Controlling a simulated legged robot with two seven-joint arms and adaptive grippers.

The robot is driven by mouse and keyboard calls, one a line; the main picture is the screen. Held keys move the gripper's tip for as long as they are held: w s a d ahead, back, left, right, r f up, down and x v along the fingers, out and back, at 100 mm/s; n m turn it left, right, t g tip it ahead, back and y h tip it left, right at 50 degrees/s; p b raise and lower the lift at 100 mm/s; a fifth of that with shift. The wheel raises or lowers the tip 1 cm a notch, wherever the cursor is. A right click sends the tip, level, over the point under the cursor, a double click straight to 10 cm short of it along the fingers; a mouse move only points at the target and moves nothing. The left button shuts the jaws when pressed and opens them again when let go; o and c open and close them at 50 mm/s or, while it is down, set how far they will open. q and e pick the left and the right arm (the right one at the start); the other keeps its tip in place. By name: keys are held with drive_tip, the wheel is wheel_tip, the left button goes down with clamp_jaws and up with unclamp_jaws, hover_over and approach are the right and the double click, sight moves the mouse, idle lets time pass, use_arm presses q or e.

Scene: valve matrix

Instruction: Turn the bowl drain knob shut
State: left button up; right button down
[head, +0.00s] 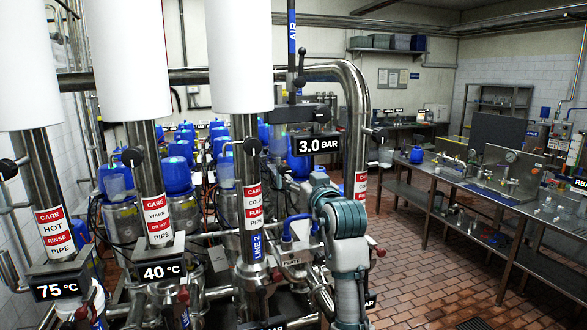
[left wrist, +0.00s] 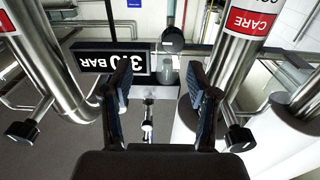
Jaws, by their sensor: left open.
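My left gripper (left wrist: 158,85) shows in the left wrist view with its two dark fingers wide apart and nothing between them. A round black knob (left wrist: 173,40) lies beyond the fingertips, against a clear bowl (left wrist: 166,72); it looks like the bowl drain knob. The fingers do not touch it. In the head view my left gripper (head: 318,182) is small and dark, at the top of my grey-teal arm, just below the 3.0 BAR sign (head: 315,145). The drain knob cannot be made out there. My right gripper is not in view.
The sign also shows, upside down, in the left wrist view (left wrist: 112,62). A bent steel pipe (head: 352,95) and the LINE 2 pipe (head: 250,205) flank the gripper. Other black knobs (left wrist: 240,138) stick out from the pipes. Steel benches (head: 450,175) stand at the right, beyond open floor.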

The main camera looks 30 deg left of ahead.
sight(286, 173)
use_arm(q)
drive_tip(key=shift+g, duration=0.3)
drive_tip(key=w+a, duration=0.1)
drive_tip(key=a, duration=0.2)
drive_tip(key=w+a, duration=0.2)
drive_tip(key=a, duration=0.1)
drive_tip(key=w+a+f+p, duration=0.1)
drive_tip(key=a, duration=0.3)
drive_tip(key=shift+w, duration=0.35)
drive_tip(key=d, duration=0.3)
drive_tip(key=shift+d+r, duration=0.1)
drive_tip(key=shift+r, duration=0.3)
drive_tip(key=shift+d, duration=0.2)
drive_tip(key=c, duration=0.3)
drive_tip(key=shift+s+a+r, duration=0.1)
drive_tip(key=shift+s+a, duration=0.2)
drive_tip(key=shift+a, duration=0.35)
drive_tip(key=c, duration=0.8)
drive_tip(key=shift+a, duration=0.25)
clamp_jaws()
drive_tip(key=shift+a+f, duration=0.1)
drive_tip(key=shift+f, duration=0.1)
drive_tip(key=shift+w+d+f, duration=0.15)
drive_tip(key=shift+w+d, duration=0.05)
drive_tip(key=shift+w, duration=0.05)
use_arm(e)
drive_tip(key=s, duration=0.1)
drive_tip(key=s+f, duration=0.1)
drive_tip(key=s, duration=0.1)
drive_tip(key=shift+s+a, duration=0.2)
